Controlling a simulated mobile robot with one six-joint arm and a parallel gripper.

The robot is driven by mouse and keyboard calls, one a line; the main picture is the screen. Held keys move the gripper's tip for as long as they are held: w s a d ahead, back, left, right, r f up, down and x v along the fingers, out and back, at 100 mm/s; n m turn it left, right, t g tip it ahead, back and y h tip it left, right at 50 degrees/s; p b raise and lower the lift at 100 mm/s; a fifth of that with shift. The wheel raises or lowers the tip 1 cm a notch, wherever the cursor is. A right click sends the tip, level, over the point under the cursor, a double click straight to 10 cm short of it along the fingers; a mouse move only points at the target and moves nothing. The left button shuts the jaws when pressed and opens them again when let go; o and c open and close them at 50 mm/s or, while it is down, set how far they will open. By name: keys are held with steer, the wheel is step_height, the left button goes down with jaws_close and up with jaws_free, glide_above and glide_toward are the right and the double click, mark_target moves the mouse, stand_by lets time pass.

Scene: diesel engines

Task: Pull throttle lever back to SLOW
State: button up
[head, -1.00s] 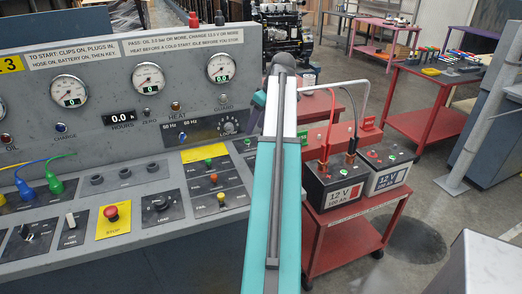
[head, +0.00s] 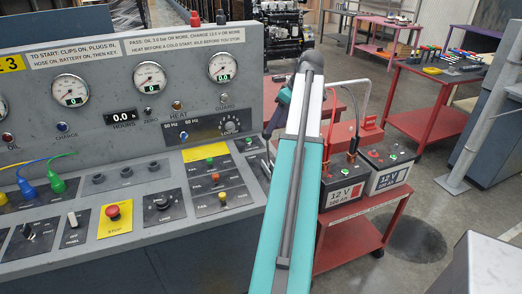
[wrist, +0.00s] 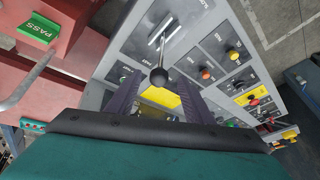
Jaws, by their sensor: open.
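The throttle lever (wrist: 159,76) shows in the wrist view as a black ball knob on a thin metal stem, standing at a slot in a grey panel plate. My gripper (wrist: 160,92) is open, with its two dark fingers reaching toward the panel on either side of the knob. The knob appears between or just beyond the fingertips; I cannot tell the exact depth or whether they touch. In the head view my arm covers the panel's right end, so the lever is not clear there.
The control panel (head: 150,256) holds a red stop button (head: 113,212), toggles and gauges left of my arm. A red cart (head: 345,240) with two 12 V batteries stands to the right. A green PASS tag (wrist: 38,29) on a red surface shows in the wrist view.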

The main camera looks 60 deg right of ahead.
mark_target(268, 149)
steer(key=shift+p+x, duration=1.5)
steer(key=shift+x, duration=5.15)
jaws_close()
steer(key=shift+s+a, duration=0.1)
steer(key=shift+a, duration=0.4)
steer(key=shift+d, duration=0.35)
